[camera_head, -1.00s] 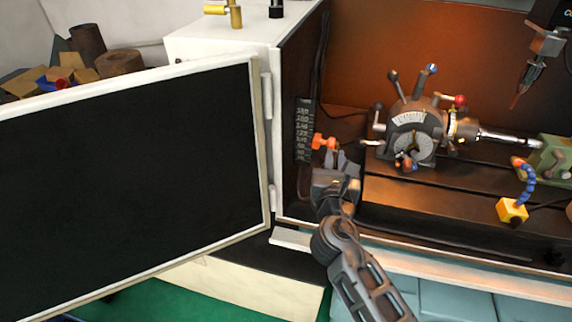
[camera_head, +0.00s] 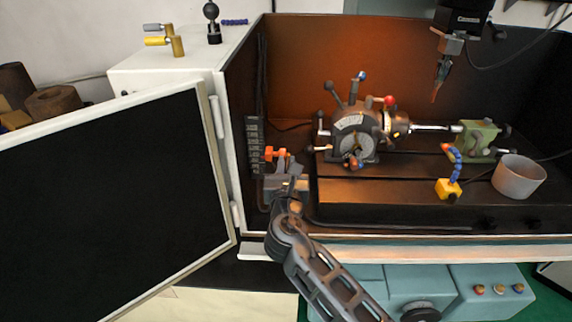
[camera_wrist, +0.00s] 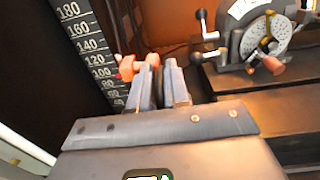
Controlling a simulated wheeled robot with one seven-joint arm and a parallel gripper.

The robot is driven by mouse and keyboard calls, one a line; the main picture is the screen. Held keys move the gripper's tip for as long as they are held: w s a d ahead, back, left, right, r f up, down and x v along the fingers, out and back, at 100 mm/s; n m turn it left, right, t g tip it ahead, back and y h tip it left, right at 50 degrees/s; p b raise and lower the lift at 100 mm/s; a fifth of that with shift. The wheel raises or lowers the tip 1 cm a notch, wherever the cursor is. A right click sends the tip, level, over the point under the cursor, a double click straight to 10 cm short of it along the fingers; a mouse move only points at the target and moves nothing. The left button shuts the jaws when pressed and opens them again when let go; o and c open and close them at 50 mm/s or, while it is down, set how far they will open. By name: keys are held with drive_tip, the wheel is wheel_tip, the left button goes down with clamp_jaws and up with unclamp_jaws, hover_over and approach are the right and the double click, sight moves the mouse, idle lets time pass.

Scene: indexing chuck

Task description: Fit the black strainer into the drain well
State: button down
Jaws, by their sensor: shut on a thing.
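My gripper (camera_head: 285,168) is at the left inside end of the machine enclosure, close to the scale plate. In the wrist view its two fingers (camera_wrist: 163,85) are close together at an orange piece (camera_wrist: 143,64), which also shows in the head view (camera_head: 276,153). The gripper is shut on this orange piece, as far as the views show. What is attached below or behind the piece is hidden by the fingers. I cannot make out the black strainer or the drain well in either view.
A black scale plate (camera_wrist: 88,48) with white numbers is just left of the fingers. The indexing head (camera_head: 352,133) stands to the right, with a tailstock (camera_head: 478,139), a yellow block (camera_head: 447,189) and a pale cup (camera_head: 519,177) beyond. The open door (camera_head: 110,190) stands at left.

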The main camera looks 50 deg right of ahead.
drive_tip(key=shift+f+b, duration=1.75)
drive_tip(key=shift+f, duration=0.85)
drive_tip(key=shift+f+b, duration=1.1)
drive_tip(key=shift+f, duration=1)
drive_tip(key=c, duration=1)
unclamp_jaws()
drive_tip(key=shift+r, duration=0.1)
drive_tip(key=shift+b+v, duration=0.35)
drive_tip(key=shift+v, duration=3.5)
